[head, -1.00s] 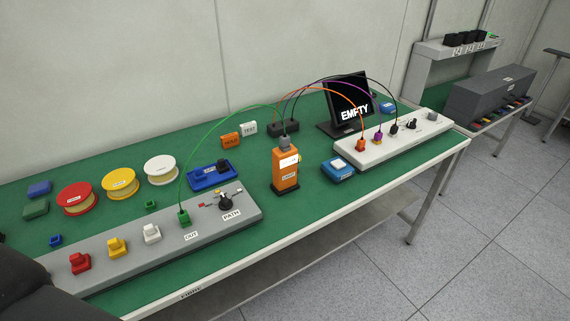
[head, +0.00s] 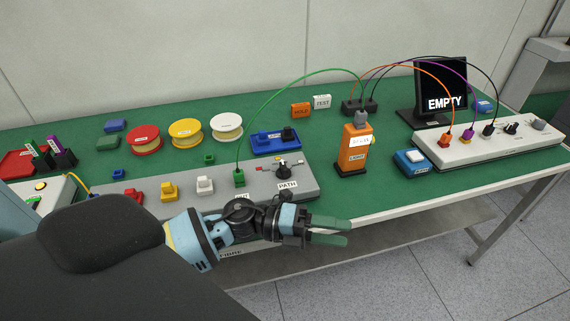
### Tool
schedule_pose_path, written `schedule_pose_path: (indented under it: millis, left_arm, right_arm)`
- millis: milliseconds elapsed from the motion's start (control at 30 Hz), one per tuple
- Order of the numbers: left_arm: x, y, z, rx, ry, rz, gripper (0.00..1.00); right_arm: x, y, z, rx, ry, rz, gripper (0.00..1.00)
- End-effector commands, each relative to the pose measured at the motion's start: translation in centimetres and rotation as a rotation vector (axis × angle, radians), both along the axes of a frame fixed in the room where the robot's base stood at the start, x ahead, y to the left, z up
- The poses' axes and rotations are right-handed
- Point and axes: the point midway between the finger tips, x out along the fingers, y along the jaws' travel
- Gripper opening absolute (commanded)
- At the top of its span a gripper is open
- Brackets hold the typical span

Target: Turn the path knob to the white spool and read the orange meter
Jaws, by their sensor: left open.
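The path knob (head: 283,171) is a black knob on the grey fibre panel (head: 305,184), above the PATH label, with small coloured marks around it. I cannot tell which mark it points to. The white spool (head: 227,127) stands behind the panel, right of the yellow spool (head: 186,133) and red spool (head: 146,139). The orange meter (head: 354,152) stands upright right of the panel, with a small pale label or display whose text is too small to read. My left gripper (head: 346,232) is open and empty, in front of the bench edge, below and right of the knob. My right gripper is out of view.
A green cable (head: 262,101) arches from the panel to the meter's top. A blue-and-white button box (head: 411,160) and a white panel (head: 480,148) stand to the right. A screen (head: 441,90) reads EMPTY. Red, yellow and white plugs (head: 205,184) line the grey panel.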

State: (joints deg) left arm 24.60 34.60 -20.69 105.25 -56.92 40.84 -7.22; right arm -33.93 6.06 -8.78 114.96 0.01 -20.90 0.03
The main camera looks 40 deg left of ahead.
Motion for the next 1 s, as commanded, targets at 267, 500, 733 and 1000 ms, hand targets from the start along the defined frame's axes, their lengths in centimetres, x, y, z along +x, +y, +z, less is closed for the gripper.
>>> schedule_pose_path:
  millis: [267,500,733,1000]
  left_arm:
    - [3.4,4.5,-0.5,0.575,-0.337,-0.291,0.6]
    - [7.4,14.0,1.0,1.111,-0.445,-0.422,0.6]
    - [9.1,21.8,4.1,1.442,-0.409,-0.439,0.6]
    - [9.3,23.8,5.2,1.523,-0.386,-0.436,0.6]
  right_arm:
    - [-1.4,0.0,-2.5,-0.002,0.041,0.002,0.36]
    - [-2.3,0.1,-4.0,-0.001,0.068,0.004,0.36]
    - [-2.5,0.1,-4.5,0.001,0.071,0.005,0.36]
    - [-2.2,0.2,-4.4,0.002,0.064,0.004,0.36]
